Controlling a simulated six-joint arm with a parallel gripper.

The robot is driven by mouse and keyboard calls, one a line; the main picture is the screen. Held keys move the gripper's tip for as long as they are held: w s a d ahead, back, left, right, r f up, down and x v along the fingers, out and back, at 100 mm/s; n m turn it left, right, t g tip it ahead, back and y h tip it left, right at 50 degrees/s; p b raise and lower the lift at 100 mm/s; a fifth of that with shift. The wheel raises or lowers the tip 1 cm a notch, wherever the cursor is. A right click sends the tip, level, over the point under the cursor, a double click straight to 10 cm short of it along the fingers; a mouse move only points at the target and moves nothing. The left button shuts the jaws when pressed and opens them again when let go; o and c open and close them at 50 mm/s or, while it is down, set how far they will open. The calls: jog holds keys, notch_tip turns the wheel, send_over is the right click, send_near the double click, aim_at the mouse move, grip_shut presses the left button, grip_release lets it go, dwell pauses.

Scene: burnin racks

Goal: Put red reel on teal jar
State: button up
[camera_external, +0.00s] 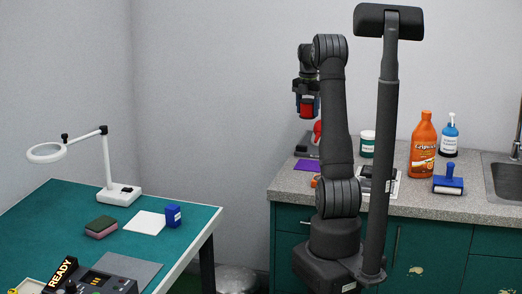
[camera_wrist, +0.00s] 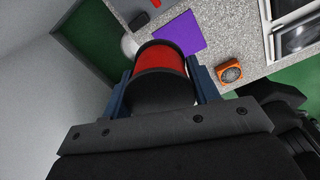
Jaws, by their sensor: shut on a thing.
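My gripper (camera_external: 306,90) is raised above the left end of the grey counter and is shut on the red reel (camera_external: 306,106). In the wrist view the reel (camera_wrist: 164,56), red with black ends, sits between the two blue-grey fingers of my gripper (camera_wrist: 160,78). I cannot make out the jar for sure in the wrist view.
A purple sheet (camera_external: 307,165) lies on the counter below the reel. A red object (camera_external: 317,128) stands near the wall. An orange item (camera_wrist: 229,71) sits near the counter edge.

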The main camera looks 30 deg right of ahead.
jog(key=s+d+r+m, duration=0.25)
jog(key=s+d, duration=0.65)
jog(key=d, duration=0.5)
jog(key=s+d+r+m, duration=0.1)
jog(key=s+d+m, duration=0.2)
jog(key=s+d, duration=0.85)
send_over(370, 133)
jog(key=f, duration=0.7)
jog(key=shift+w+d, duration=0.1)
jog(key=shift+w, duration=0.1)
jog(key=shift+f, duration=2)
jog(key=shift+f, duration=0.1)
jog(key=o, duration=1.2)
notch_tip(370, 133, up, 12)
jog(key=shift+r, duration=0.15)
